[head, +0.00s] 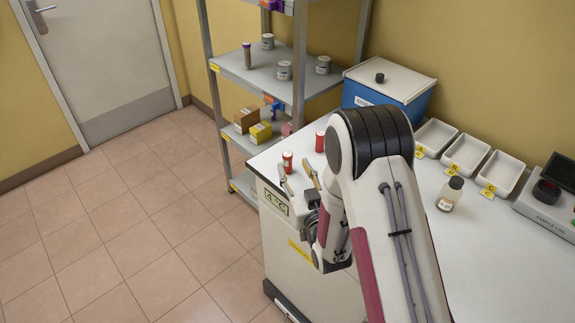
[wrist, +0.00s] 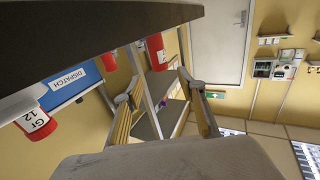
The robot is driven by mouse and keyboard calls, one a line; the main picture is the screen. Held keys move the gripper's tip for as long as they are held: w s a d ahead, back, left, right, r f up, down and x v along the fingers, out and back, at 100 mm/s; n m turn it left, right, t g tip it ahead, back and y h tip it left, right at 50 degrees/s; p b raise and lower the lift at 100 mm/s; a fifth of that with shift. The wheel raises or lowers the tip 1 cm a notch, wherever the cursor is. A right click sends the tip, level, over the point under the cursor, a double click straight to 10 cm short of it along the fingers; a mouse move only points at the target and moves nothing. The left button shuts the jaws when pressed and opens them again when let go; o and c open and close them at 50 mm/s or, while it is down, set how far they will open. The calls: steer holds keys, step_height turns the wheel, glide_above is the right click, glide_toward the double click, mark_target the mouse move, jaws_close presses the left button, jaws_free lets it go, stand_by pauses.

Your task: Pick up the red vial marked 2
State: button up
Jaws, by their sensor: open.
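One red vial (wrist: 38,122) there has a label that seems to read "GT 12". Another red vial (wrist: 157,52) shows near the fingertips, its mark not visible.
A blue bin (head: 372,93) with a white lid stands behind the vials. White trays (head: 434,137), a small bottle (head: 450,194) and a dark-topped device (head: 547,200) are to the right. A metal shelf (head: 262,78) stands behind. Floor at left is clear.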

mark_target(289, 158)
steer(key=shift+w, duration=0.1)
steer(key=shift+x, duration=2.5)
steer(key=c, duration=1)
